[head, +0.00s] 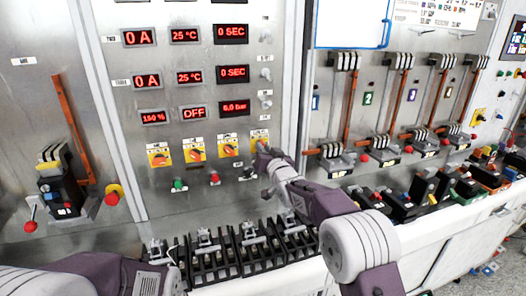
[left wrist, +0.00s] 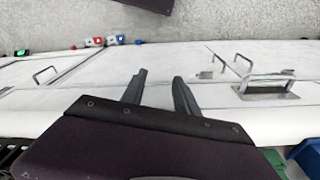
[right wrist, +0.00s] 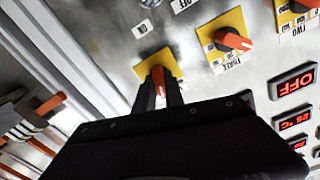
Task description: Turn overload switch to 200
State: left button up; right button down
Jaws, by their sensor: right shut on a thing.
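A row of orange rotary switches on yellow plates sits under the red displays: a leftmost switch (head: 160,156), a second (head: 196,152), a third (head: 228,148) and a rightmost one (head: 260,138). My right gripper (head: 264,154) is at the rightmost switch and partly covers it. In the right wrist view its fingers (right wrist: 160,90) are shut on that switch's orange knob (right wrist: 158,76). The neighbouring switch (right wrist: 232,41) is labelled THREE. The gripped switch's own marking is mostly hidden. My left gripper (left wrist: 156,88) is open and empty, over white cabinet fronts.
A display reads 150 % (head: 153,117), beside one reading OFF (head: 194,112). Push buttons, one green (head: 179,184), sit below the switches. Black breakers (head: 250,245) line the ledge below. Lever switches (head: 335,150) stand to the right.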

jog(key=m, duration=0.5)
jog(key=shift+m, duration=0.3)
dwell(0.4)
jog(key=c, duration=1.4)
grip_release()
jog(key=shift+c, duration=0.2)
jog(key=shift+d, duration=0.1)
jog(key=shift+s, duration=0.15)
jog(key=b+v, duration=0.2)
jog(key=v, duration=0.7)
jog(key=shift+b, duration=0.4)
